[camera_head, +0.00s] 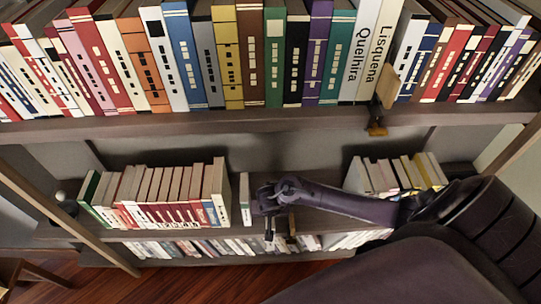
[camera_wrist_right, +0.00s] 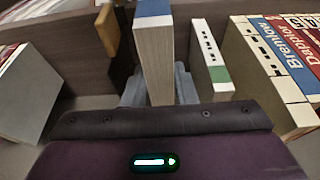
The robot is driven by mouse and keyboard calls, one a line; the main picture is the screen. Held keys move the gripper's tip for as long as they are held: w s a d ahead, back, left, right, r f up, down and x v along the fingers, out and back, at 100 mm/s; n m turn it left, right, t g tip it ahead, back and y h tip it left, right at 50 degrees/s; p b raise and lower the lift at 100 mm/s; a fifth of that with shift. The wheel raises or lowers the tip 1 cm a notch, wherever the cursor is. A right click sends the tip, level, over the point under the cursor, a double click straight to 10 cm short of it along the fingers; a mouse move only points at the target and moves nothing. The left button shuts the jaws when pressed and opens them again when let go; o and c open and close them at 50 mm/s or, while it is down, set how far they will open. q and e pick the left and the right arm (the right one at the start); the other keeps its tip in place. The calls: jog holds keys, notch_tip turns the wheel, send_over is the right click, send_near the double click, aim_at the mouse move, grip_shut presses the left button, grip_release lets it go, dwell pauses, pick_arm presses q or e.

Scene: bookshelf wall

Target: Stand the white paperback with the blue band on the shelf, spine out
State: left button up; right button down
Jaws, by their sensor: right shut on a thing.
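In the right wrist view, my right gripper (camera_wrist_right: 158,92) is shut on a pale book (camera_wrist_right: 155,65) with a blue patch (camera_wrist_right: 152,9) at its upper end; its lined pale side faces the camera. I take it for the white paperback with the blue band. In the head view, my right gripper (camera_head: 270,228) is at the middle shelf, and the held book is mostly hidden there. A white book with a green end (camera_head: 245,199) stands just left of the gripper; it also shows in the right wrist view (camera_wrist_right: 209,60). My left gripper is not in view.
A row of books (camera_head: 165,198) stands left on the middle shelf, another group (camera_head: 392,175) right. A wooden bookend (camera_head: 292,226) is close right of the gripper, also in the wrist view (camera_wrist_right: 107,30). The upper shelf (camera_head: 200,126) is packed, with a wooden bookend (camera_head: 388,88).

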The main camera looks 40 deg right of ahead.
jog(key=w+d+f+b, duration=0.1)
jog(key=w+d+b, duration=0.1)
jog(key=w+d, duration=0.3)
jog(key=w, duration=0.4)
jog(key=shift+w+d+f, duration=0.2)
jog(key=shift+w+d, duration=0.05)
jog(key=shift+d, duration=0.1)
jog(key=shift+s, duration=0.1)
dwell(0.5)
